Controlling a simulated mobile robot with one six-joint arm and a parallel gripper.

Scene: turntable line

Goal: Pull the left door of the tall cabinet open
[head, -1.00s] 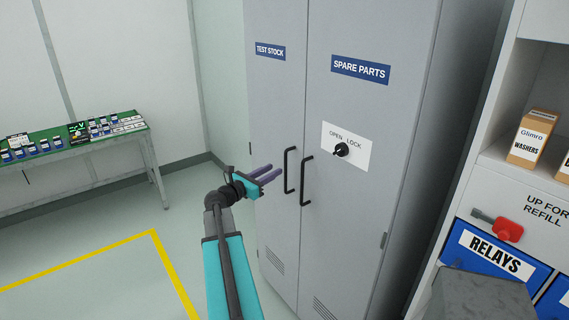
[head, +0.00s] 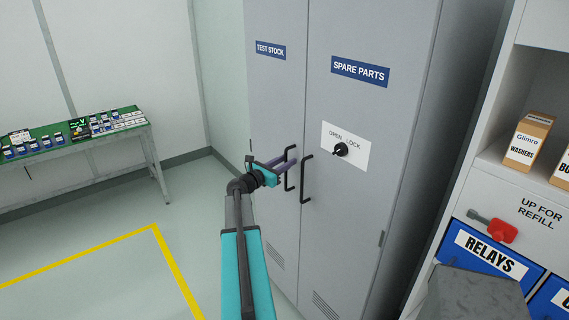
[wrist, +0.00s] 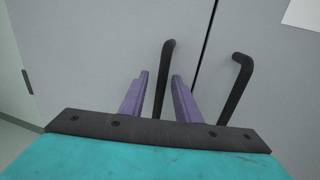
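The tall grey cabinet's left door (head: 276,105), labelled TEST STOCK, is closed against the right door (head: 360,115), labelled SPARE PARTS. The left door's black bar handle (head: 287,182) also shows in the wrist view (wrist: 164,70). My gripper (head: 289,159) is at this handle, with its purple fingers open. In the wrist view my gripper (wrist: 160,76) has one finger on each side of the left handle, with gaps visible. I cannot tell how deep the handle sits between them. The right door's handle (head: 306,178) is just to the right, outside the fingers.
A black knob (head: 341,149) on an OPEN/LOCK plate is on the right door; its setting is unclear. A shelf unit with a blue RELAYS bin (head: 490,250) stands at right. A green-topped table (head: 60,138) stands at left. Floor left of the cabinet is clear.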

